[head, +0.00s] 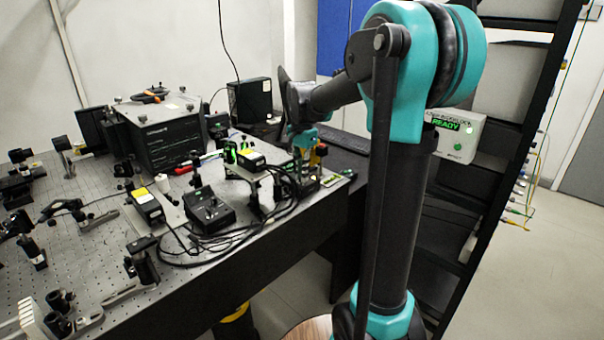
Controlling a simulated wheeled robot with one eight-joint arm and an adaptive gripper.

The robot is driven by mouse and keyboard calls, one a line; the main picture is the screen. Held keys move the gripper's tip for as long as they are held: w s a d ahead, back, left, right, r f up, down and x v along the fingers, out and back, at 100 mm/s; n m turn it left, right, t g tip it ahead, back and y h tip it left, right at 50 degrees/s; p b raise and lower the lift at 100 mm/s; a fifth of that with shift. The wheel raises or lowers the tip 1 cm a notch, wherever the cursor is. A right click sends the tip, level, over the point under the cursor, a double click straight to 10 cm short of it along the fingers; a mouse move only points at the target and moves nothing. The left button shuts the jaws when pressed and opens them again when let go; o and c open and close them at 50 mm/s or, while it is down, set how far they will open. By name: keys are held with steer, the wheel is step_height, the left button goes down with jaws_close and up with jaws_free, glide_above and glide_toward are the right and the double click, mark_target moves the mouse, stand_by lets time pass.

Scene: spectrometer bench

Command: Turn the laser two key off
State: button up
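My gripper (303,158) points down at the right side of the optical bench, close to a small cluster of mounted parts and cables. The arm's wrist and the small size hide its fingers, so I cannot tell whether they are open, shut or touching anything. A black control box (208,214) with small raised controls sits on the bench to the left of my gripper. Two black units with yellow labels stand nearby, one in front (148,206) and one farther back (249,160). I cannot make out a key or which unit is laser two.
A large black instrument (165,143) stands at the back of the perforated bench (95,250). Loose black cables (262,225) loop along its right edge. Optical mounts (143,262) stand at left and front. A pale box with a green READY display (455,136) is mounted at right.

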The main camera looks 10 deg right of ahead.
steer(key=shift+n, duration=0.4)
jaws_close()
steer(key=n, duration=0.3)
steer(key=shift+n, duration=0.4)
steer(key=n, duration=1.3)
steer(key=shift+n, duration=0.3)
steer(key=o, duration=0.6)
jaws_free()
